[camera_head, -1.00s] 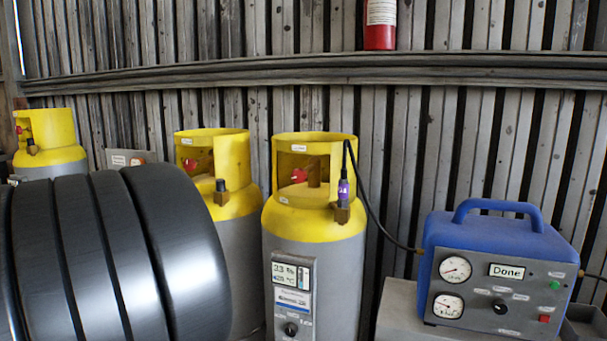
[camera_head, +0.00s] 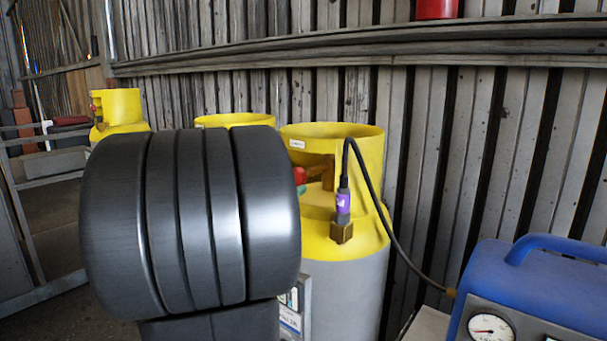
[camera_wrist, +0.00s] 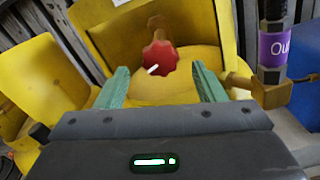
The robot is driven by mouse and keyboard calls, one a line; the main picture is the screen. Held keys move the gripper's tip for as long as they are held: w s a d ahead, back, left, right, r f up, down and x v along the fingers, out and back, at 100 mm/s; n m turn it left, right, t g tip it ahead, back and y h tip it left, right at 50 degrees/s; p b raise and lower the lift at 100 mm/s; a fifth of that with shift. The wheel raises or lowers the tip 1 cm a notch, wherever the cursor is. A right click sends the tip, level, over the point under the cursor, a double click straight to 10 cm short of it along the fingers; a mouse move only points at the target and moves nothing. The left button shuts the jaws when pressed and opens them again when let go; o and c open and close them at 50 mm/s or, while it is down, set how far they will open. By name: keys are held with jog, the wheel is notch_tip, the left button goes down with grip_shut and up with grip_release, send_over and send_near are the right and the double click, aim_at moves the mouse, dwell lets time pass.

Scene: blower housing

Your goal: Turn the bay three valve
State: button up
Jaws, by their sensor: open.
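A red valve knob (camera_wrist: 160,57) with a white pointer mark is inside the yellow collar of a cylinder in the wrist view. My gripper (camera_wrist: 160,70) is open, its two green fingers either side of the line to the knob. The knob looks just beyond the fingertips; I cannot tell if they touch it. In the head view, the knob (camera_head: 299,175) shows partly at the edge of my dark arm, inside the collar of the nearest yellow-topped grey cylinder (camera_head: 352,285). The collar label is too small to read.
A purple-banded hose fitting (camera_head: 342,203) stands on the cylinder's right; it shows close to my right finger in the wrist view (camera_wrist: 272,50). Its black hose runs to a blue machine (camera_head: 540,285). Two more yellow-topped cylinders (camera_head: 120,108) stand left. A ribbed wall is behind.

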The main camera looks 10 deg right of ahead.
jog(key=p+x, duration=0.1)
jog(key=x, duration=0.6)
jog(key=shift+w+d, duration=0.15)
jog(key=shift+f, duration=0.1)
jog(key=c, duration=1)
